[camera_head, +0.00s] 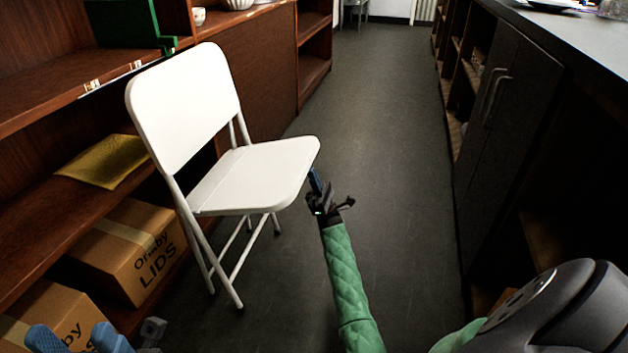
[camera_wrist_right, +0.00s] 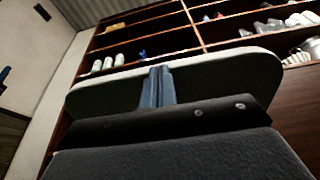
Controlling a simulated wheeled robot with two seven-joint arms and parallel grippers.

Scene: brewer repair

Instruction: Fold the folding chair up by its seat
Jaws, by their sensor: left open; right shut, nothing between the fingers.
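The white folding chair (camera_head: 187,110) stands unfolded on the floor at left in the head view, its backrest upright and its seat (camera_head: 255,172) down. My right gripper (camera_head: 314,176), on the green-sleeved arm, is shut and empty at the seat's front right edge. In the right wrist view its blue fingers (camera_wrist_right: 156,86) are together and overlap the pale seat (camera_wrist_right: 225,80). I cannot tell whether they touch it. My left gripper (camera_head: 75,338) is open and empty at the bottom left corner, away from the chair, and only its blue fingers show well.
Wooden shelves (camera_head: 40,205) stand close behind and left of the chair, with cardboard boxes (camera_head: 130,250) and a yellow envelope (camera_head: 105,161). A dark counter with cupboards (camera_head: 510,110) lines the right. The grey floor (camera_head: 375,110) between is clear.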

